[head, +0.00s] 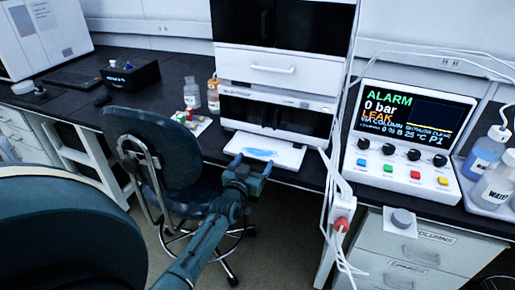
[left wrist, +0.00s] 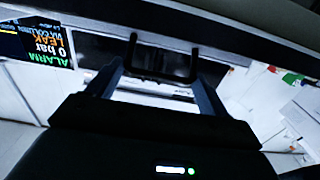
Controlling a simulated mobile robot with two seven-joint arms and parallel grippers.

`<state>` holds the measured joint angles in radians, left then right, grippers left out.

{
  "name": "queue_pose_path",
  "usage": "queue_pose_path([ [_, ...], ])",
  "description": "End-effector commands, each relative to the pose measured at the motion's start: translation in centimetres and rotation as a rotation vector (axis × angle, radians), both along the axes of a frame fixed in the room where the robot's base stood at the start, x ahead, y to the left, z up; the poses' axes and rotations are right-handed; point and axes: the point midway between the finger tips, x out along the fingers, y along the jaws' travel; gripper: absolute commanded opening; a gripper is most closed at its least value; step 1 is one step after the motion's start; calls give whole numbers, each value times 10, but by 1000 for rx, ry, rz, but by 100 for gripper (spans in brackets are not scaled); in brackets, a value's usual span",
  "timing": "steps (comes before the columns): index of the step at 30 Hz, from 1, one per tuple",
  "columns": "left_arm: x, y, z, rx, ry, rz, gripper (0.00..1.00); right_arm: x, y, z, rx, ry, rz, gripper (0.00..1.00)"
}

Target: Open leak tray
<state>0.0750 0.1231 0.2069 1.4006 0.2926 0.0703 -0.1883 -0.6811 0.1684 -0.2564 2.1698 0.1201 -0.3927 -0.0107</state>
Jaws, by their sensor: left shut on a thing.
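The leak tray (head: 285,155) is a white, shallow tray that sticks out from the bottom of the white instrument stack, with a blue liquid patch showing on it. My left gripper (head: 252,165) is at its front edge, fingers to either side. In the left wrist view, a dark U-shaped handle (left wrist: 163,80) shows between the fingers of my left gripper (left wrist: 160,85), which is shut on it. The exact contact is dark and hard to see. My right gripper is not in view.
A control unit (head: 410,140) with an ALARM LEAK screen stands right of the stack. Bottles (head: 191,93) stand to its left. A chair (head: 160,150) is close left of my left arm. White tubes (head: 338,170) hang at the right.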

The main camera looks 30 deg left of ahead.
Motion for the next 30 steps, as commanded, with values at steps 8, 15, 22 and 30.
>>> queue_pose_path([
  [8, 0, -5, -1, -5, -1, -8, 39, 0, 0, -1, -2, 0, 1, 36],
  [15, 0, -4, -1, -4, -1, -6, 91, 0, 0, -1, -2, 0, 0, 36],
  [22, -1, -2, 0, -2, -1, -3, 91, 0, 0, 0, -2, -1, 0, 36],
  [30, -38, -11, -1, -2, 1, -3, 91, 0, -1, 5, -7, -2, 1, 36],
])
